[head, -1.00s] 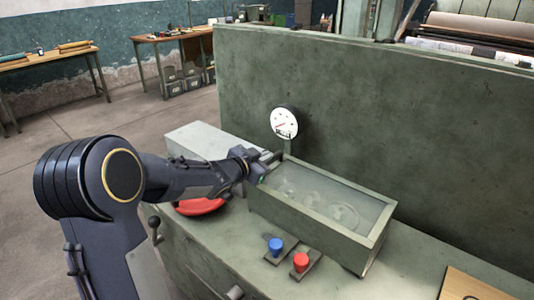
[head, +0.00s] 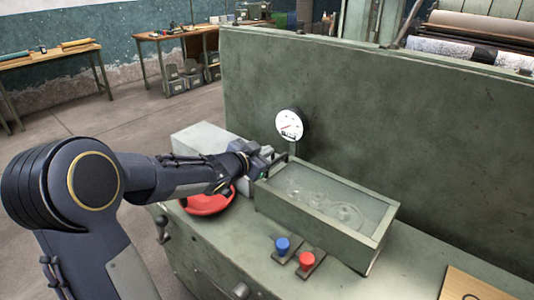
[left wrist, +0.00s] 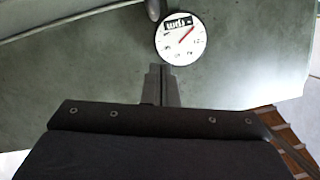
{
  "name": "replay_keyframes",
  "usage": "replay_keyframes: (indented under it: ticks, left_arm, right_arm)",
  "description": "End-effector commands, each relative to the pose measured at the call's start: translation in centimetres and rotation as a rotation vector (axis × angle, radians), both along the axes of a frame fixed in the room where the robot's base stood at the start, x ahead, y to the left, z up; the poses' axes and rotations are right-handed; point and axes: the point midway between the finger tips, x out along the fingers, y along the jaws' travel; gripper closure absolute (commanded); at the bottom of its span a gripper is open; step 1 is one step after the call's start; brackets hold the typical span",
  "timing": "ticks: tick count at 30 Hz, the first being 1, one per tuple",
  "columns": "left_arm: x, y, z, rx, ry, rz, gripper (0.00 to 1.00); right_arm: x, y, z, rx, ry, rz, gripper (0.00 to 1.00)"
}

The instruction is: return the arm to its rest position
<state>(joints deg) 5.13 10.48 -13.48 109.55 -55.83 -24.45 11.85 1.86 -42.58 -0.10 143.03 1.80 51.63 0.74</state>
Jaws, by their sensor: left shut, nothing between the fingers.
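My left arm comes in from the left in the head view. Its gripper (head: 279,160) is at the back left corner of the glass-topped green box (head: 327,198), below the round white gauge (head: 289,125). In the left wrist view the gripper (left wrist: 161,70) has its fingers together with nothing between them, and the gauge (left wrist: 181,38) lies just beyond the tips. I cannot tell whether the fingers touch the box. My right gripper is not in view.
A red round part (head: 208,202) lies under my left forearm. A blue button (head: 282,245) and a red button (head: 306,260) stand in front of the box. A tall green panel (head: 400,130) rises behind. Open floor lies to the left.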

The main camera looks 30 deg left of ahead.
Motion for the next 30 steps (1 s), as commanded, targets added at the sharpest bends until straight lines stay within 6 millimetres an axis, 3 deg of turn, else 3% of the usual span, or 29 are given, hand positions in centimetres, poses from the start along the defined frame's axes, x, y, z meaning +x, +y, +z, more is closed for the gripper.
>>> replay_keyframes:
  ticks: [3,9,20,23,26,27,30]
  left_arm:
    - [-2.7,0.3,0.9,-0.002,-0.006,-0.002,1.0]
    - [-5.6,0.7,1.7,0.0,-0.006,-0.003,1.0]
    - [-6.9,0.9,2.1,-0.007,-0.003,0.007,1.0]
    - [-8.2,1.4,2.7,-0.039,0.03,0.081,1.0]
    - [-11.4,1.8,2.8,-0.121,0.124,0.209,1.0]
    - [-13.3,1.6,2.5,-0.167,0.182,0.258,1.0]
    - [-18.9,-0.6,0.7,-0.3,0.371,0.332,1.0]
  right_arm:
    - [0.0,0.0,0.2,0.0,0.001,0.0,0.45]
    - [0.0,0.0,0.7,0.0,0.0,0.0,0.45]
    - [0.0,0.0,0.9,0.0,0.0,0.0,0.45]
    - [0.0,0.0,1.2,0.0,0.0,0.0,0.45]
    - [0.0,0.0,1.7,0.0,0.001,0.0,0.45]
    - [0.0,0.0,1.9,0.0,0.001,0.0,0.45]
    - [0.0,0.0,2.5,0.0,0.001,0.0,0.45]
